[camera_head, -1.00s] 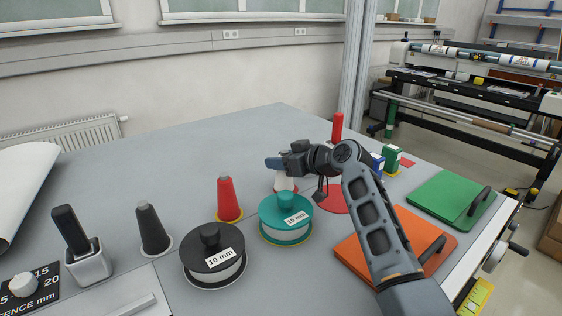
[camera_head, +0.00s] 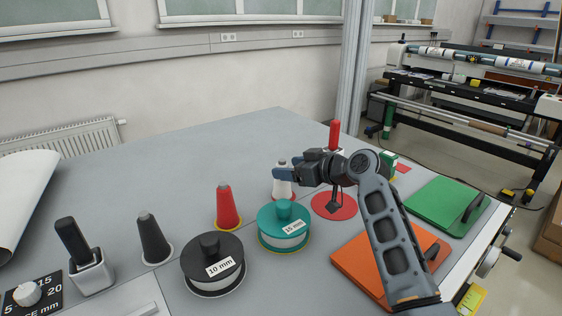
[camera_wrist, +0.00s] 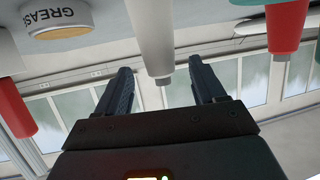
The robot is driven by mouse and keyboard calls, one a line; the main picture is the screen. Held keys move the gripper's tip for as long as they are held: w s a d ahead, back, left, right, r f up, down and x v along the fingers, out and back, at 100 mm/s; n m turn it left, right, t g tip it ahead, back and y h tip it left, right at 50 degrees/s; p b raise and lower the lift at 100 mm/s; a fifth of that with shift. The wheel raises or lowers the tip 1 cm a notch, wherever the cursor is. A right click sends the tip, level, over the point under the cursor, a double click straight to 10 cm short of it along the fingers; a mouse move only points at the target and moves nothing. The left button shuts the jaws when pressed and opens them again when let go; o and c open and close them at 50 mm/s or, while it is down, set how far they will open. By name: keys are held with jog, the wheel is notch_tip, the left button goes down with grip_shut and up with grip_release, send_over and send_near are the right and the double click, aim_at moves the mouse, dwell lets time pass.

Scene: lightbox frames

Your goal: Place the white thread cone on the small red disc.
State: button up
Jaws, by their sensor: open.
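The white thread cone (camera_head: 281,188) stands upright on the table, just behind the teal pot. A thin reddish edge shows at its base, perhaps the small red disc; most of it is hidden under the cone. My gripper (camera_head: 280,174) is open and empty, coming from the right at the height of the cone's upper part. In the wrist view, which is upside down, the cone (camera_wrist: 156,35) has its narrow tip between the fingertips of my gripper (camera_wrist: 160,72), with a gap on both sides. A larger red disc (camera_head: 333,208) lies bare to the right, under my wrist.
A teal pot (camera_head: 284,238), a black pot (camera_head: 212,270), a red cone (camera_head: 228,207) and a black cone (camera_head: 152,238) stand left and front. Orange (camera_head: 365,262) and green (camera_head: 440,200) slabs lie at right. A tall red object (camera_head: 335,134) stands behind. The back left is clear.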

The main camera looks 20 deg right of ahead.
jog(key=p+v, duration=0.1)
jog(key=v, duration=0.6)
jog(key=shift+s+p, duration=0.2)
jog(key=shift+p, duration=0.2)
